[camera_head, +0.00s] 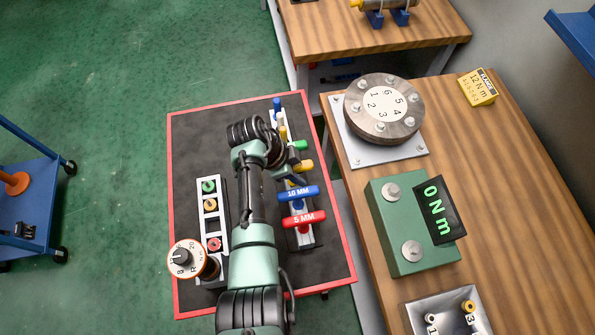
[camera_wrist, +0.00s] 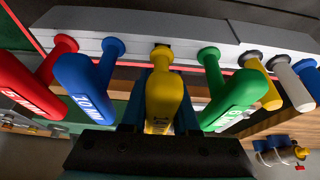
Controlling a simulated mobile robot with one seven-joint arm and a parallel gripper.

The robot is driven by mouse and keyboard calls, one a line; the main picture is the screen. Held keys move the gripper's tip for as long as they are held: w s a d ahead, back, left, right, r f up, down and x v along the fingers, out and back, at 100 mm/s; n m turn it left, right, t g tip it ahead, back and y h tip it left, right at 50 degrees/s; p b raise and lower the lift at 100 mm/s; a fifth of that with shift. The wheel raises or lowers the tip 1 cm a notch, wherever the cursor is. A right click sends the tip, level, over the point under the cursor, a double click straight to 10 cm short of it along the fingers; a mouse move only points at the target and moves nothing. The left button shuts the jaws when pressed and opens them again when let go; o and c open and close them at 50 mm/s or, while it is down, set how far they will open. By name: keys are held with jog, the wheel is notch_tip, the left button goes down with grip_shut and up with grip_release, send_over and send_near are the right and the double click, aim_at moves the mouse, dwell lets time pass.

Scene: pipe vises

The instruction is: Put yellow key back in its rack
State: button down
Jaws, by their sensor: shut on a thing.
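The yellow key (camera_wrist: 163,98) is between my gripper's blue fingers (camera_wrist: 160,118) in the wrist view, and my gripper is shut on it. Its far end lines up with a dark hole in the pale rack (camera_wrist: 190,28); I cannot tell how deep it sits. In the head view the yellow key (camera_head: 304,166) shows beside the rack (camera_head: 305,239), between the blue 10 MM key (camera_head: 298,193) and the green key (camera_head: 298,145). My arm hides part of the rack there.
The red 5 MM key (camera_head: 304,219) stands beyond the blue one. A smaller yellow handle (camera_wrist: 258,82) is past the green key. A white socket rail (camera_head: 210,204) and a dial tool (camera_head: 184,258) lie left of my arm. The wooden bench (camera_head: 345,185) is close on the right.

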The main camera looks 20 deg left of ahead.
jog(key=shift+f+b, duration=0.55)
jog(key=shift+f, duration=0.05)
dwell(0.9)
jog(key=c, duration=0.6)
grip_release()
jog(key=b+v, duration=0.1)
jog(key=v, duration=1.2)
jog(key=shift+w, duration=0.1)
